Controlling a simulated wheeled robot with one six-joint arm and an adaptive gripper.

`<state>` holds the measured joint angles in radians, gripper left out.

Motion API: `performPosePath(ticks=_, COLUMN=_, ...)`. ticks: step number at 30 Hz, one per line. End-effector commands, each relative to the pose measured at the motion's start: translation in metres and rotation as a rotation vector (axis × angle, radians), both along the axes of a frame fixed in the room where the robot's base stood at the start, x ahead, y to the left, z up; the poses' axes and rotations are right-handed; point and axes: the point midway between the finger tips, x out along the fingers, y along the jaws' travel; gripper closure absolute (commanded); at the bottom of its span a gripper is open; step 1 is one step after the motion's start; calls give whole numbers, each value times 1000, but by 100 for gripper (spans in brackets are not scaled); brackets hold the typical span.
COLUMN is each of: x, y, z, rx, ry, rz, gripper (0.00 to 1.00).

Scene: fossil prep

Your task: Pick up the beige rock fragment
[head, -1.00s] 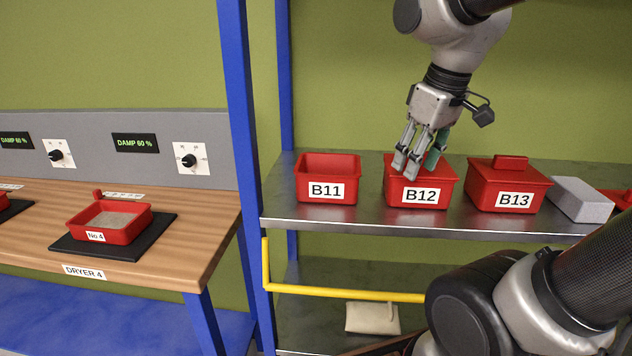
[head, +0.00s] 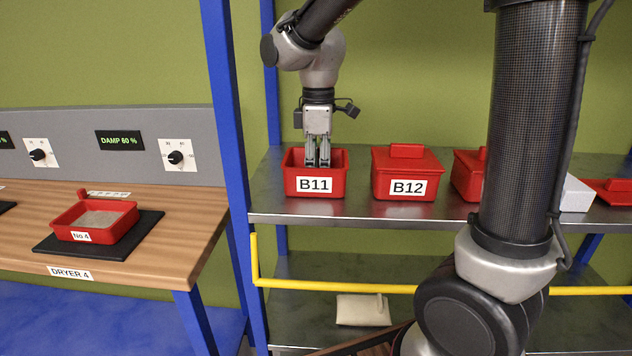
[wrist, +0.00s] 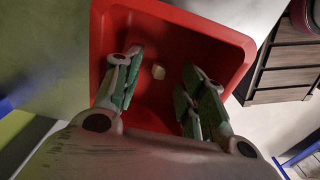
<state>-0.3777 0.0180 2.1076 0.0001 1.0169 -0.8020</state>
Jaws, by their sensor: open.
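The beige rock fragment (wrist: 158,71) is a small piece lying on the floor of the open red bin B11, seen in the wrist view between my fingers. In the head view the bin's front wall hides it. The bin labelled B11 (head: 291,185) stands at the left end of the metal shelf. My gripper (head: 318,165) points straight down into this bin with its fingertips below the rim. In the wrist view my gripper (wrist: 157,85) is open, its fingers on either side of the fragment and empty.
Bin B12 (head: 405,161) with its lid on stands to the right of B11. A blue post (head: 222,120) rises left of the shelf. A dryer bench (head: 150,255) holds a red tray (head: 127,226).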

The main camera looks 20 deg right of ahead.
Motion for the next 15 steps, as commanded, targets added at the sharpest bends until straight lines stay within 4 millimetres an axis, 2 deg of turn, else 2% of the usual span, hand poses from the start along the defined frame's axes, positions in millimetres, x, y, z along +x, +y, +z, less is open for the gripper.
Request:
performPosePath(ticks=4, x=0, y=0, z=-16, rx=-1, ry=1, rz=-1, gripper=59)
performPosePath(ticks=11, x=0, y=0, z=-17, rx=1, ry=-1, rz=-1, gripper=59)
performPosePath(ticks=15, x=0, y=0, z=-17, rx=1, ry=-1, rz=-1, gripper=80)
